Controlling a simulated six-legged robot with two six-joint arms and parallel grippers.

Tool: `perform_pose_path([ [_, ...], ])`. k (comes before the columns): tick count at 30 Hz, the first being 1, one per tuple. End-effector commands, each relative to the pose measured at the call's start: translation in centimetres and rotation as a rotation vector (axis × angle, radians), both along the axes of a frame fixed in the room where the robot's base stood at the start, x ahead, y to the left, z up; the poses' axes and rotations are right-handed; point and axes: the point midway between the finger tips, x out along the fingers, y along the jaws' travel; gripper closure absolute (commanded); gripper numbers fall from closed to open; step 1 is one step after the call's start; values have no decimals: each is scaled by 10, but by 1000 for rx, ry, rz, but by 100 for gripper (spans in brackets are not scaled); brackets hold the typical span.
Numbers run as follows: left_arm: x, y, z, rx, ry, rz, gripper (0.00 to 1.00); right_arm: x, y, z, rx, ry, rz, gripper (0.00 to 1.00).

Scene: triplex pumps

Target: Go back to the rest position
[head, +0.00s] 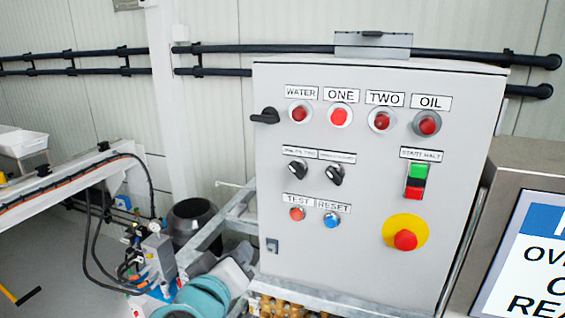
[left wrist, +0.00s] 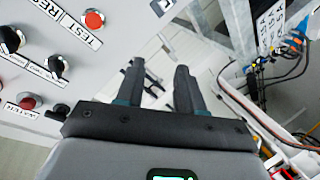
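The grey control cabinet (head: 375,190) stands upright in the middle of the head view. It has a row of red lamps, two black selector knobs, red TEST and blue RESET buttons, a green-red START/HALT switch and a red emergency stop (head: 405,240) on yellow. Part of the cabinet face (left wrist: 75,75) is at the left of that view. My right gripper is in neither view.
A display screen (head: 530,255) stands at the right. Metal framing (head: 215,238), hoses and a small grey unit (head: 158,256) lie left of the cabinet. A pale beam (head: 75,180) runs at the far left. Black pipes (head: 95,62) cross the back wall.

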Motion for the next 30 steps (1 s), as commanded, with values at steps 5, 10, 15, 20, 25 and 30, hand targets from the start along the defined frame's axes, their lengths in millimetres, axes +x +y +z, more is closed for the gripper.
perform_pose_path([
  [5, 22, 39, -154, 177, 283, 32, 63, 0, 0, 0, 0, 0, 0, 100],
  [10, -8, 68, -292, 270, 555, -32, 63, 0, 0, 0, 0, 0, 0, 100],
  [15, -85, 76, -411, 271, 836, -171, 63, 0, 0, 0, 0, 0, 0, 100],
  [20, -174, 54, -474, 202, 1043, -363, 63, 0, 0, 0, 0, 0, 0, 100],
  [25, -217, 24, -476, 154, 1092, -540, 63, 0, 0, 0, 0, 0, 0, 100],
  [30, -219, 21, -475, 118, 1110, -525, 63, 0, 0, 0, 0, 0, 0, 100],
])
